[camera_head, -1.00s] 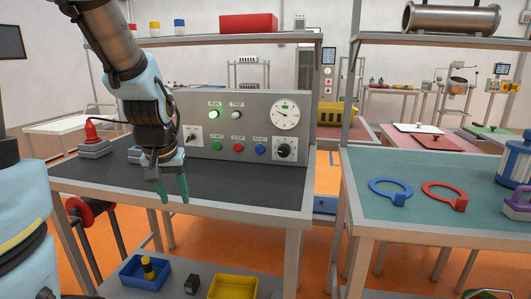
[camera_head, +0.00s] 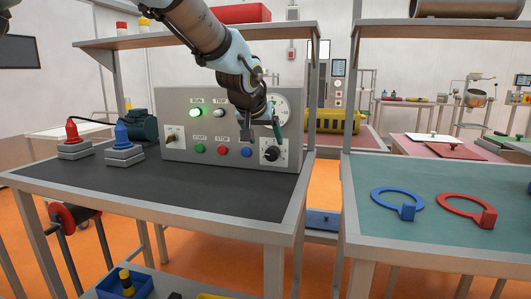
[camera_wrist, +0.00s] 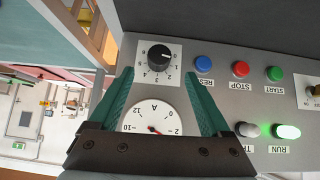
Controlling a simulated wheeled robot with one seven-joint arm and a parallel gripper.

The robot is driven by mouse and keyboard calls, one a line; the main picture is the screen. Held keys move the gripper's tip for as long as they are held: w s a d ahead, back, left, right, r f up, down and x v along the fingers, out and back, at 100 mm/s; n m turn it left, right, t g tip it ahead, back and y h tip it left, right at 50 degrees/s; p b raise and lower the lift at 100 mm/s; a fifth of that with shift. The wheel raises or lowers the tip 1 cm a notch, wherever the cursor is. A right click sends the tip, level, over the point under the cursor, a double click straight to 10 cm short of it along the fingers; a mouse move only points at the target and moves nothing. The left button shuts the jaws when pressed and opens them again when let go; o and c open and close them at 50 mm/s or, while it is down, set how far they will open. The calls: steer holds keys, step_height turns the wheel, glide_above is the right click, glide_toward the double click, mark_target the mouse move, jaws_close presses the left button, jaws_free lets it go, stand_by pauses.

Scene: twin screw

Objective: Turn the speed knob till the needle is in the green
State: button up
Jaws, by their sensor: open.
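The black speed knob (camera_head: 270,154) is on a white plate at the lower right of the grey panel. In the wrist view the knob (camera_wrist: 160,54) appears upside down, with numbers around it. My gripper (camera_head: 262,133) is open and empty in front of the panel, above the knob in the head view. In the wrist view my gripper (camera_wrist: 162,80) has its green fingers spread, with the knob just beyond the tips. The round gauge (camera_head: 284,108) is partly hidden by my gripper. In the wrist view the gauge (camera_wrist: 150,114) shows part of a red needle; no green zone is discernible.
The panel (camera_head: 215,139) also has a lit green RUN lamp (camera_head: 196,113), green, red and blue buttons, and a toggle switch (camera_head: 174,136). A shelf (camera_head: 190,37) runs above it. The dark bench top (camera_head: 160,190) in front is clear.

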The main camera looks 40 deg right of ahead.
mark_target(271, 153)
steer(key=p+x, duration=0.1)
steer(key=x, duration=0.7)
jaws_close()
stand_by(0.6)
